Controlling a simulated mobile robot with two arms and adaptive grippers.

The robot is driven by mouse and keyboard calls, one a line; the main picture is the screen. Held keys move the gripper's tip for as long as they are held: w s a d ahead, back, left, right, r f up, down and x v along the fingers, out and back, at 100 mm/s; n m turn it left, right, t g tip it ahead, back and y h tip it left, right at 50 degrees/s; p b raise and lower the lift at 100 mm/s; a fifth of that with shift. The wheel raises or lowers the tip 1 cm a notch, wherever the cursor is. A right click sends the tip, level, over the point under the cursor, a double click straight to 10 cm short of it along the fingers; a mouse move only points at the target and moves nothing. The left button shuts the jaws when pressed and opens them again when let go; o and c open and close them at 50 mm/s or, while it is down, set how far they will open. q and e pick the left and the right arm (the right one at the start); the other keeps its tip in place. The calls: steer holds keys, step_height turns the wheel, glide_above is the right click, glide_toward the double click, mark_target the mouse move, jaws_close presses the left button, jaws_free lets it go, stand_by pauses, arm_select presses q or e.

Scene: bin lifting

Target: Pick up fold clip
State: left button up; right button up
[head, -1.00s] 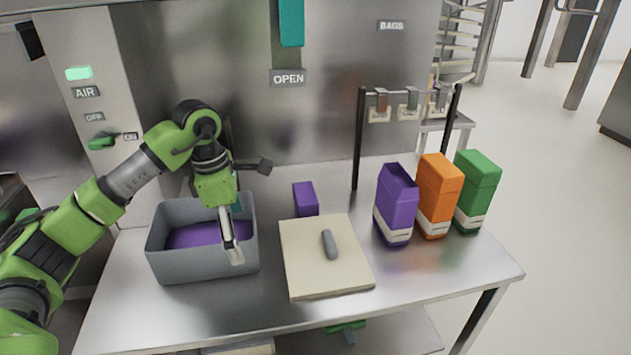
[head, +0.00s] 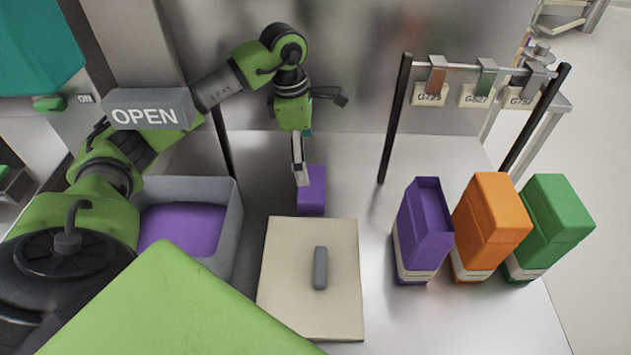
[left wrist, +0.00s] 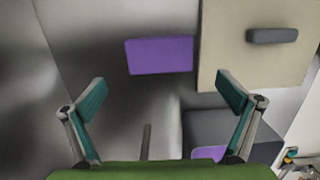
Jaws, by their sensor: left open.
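A grey rounded bar (head: 320,268), which may be the fold clip, lies on the cream board (head: 285,290). It also shows in the left wrist view (left wrist: 272,36) at the upper right. My left gripper (head: 301,170) is open and empty, pointing down by the purple block (head: 312,195), behind the board. In the left wrist view its spread fingers (left wrist: 163,88) frame bare table, with the purple block (left wrist: 160,55) just beyond. My right gripper is out of view.
A grey bin (head: 232,215) with purple contents stands left of the board. An open-topped purple carton (head: 422,230), an orange carton (head: 490,228) and a green carton (head: 548,228) stand at the right. Dark rack posts (head: 395,120) rise behind them.

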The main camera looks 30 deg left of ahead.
arm_select(q)
glide_above(311, 182)
steer(key=f, duration=0.4)
steer(key=shift+s+a, duration=0.2)
steer(key=shift+a, duration=0.1)
steer(key=shift+f+p, duration=0.35)
steer(key=shift+f, duration=0.2)
steer(key=f, duration=0.1)
steer(key=f+p, duration=0.1)
steer(key=f, duration=0.2)
steer(key=shift+w+d+f, duration=0.25)
steer(key=shift+d+f, duration=0.1)
steer(key=shift+d, duration=0.05)
steer(key=c, duration=1)
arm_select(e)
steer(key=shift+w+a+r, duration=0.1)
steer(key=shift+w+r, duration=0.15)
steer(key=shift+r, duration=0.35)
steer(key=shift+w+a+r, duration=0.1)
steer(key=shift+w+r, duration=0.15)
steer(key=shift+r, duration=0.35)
